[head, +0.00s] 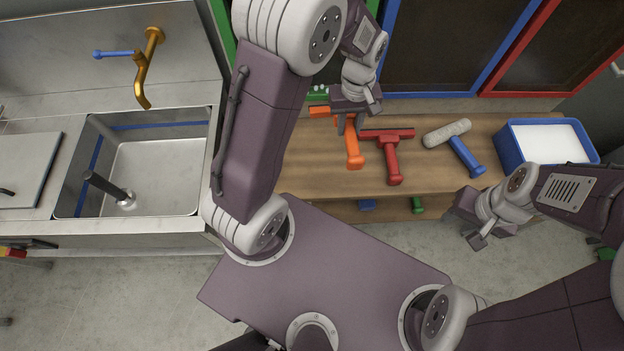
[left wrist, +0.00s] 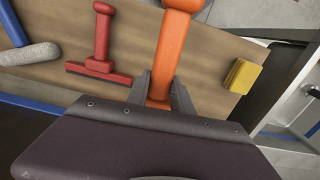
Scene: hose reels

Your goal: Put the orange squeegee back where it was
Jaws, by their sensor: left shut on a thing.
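The orange squeegee (head: 353,150) is at the wooden bench, its handle toward me and part of its orange head showing to the left of the gripper. My left gripper (head: 352,123) is shut on it near the head end of the handle. In the left wrist view the orange handle (left wrist: 173,45) passes between the fingers of the left gripper (left wrist: 163,92), and the squeegee's head is hidden. I cannot tell whether it touches the bench. My right gripper (head: 478,241) hangs in front of the bench's right part, apart from the tools; its jaw opening is unclear.
A red squeegee (head: 393,160) lies close right of the orange one. Further right are a roller with blue handle (head: 466,156) and a blue tub (head: 512,152) with white contents. The left wrist view shows a yellow block (left wrist: 241,76) on the bench. A sink (head: 150,170) is left.

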